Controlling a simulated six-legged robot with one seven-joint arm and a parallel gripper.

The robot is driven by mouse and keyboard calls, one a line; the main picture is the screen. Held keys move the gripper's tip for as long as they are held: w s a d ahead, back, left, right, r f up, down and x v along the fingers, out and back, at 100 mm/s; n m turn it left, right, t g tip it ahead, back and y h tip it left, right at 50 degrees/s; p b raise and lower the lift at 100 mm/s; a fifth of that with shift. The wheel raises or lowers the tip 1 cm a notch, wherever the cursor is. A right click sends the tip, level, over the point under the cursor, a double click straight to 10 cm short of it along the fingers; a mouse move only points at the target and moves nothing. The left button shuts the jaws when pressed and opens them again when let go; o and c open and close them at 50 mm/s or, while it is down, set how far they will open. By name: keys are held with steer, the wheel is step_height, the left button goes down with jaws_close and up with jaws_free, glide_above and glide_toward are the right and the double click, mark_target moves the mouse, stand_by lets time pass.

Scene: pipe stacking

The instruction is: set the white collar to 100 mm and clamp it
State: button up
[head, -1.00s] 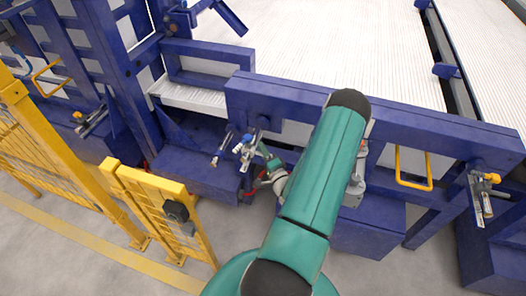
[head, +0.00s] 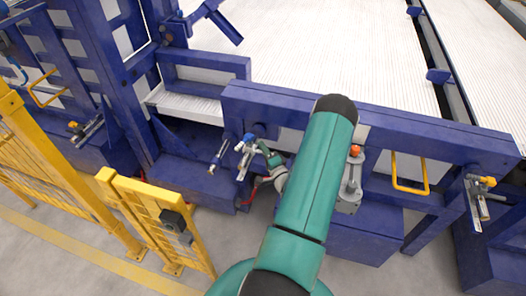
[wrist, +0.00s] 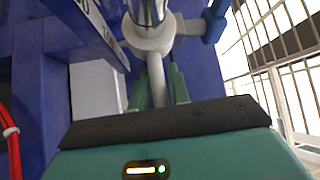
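The white collar (wrist: 152,36) sits around a shiny metal rod (wrist: 150,10) in the wrist view. A pale lever (wrist: 157,82) extends from it toward my gripper, and a blue knob (wrist: 214,24) is on its right side. In the head view the collar is small, near the blue frame (head: 245,147). My gripper (wrist: 160,76) has its green fingers on either side of the lever. Whether they press on it cannot be told. In the head view my gripper (head: 266,155) is beside the collar, partly hidden by my arm. Scale marks at the collar cannot be read.
A similar rod fitting (head: 218,154) hangs left of the collar. A grey fitting with an orange top (head: 350,185) stands right of my arm. Yellow fencing (head: 160,215) is at left. A red cable (wrist: 10,135) runs along the left in the wrist view.

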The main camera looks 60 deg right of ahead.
steer(key=shift+o, duration=1.3)
steer(key=v, duration=1.4)
steer(key=shift+w+r, duration=0.1)
steer(key=shift+w, duration=0.05)
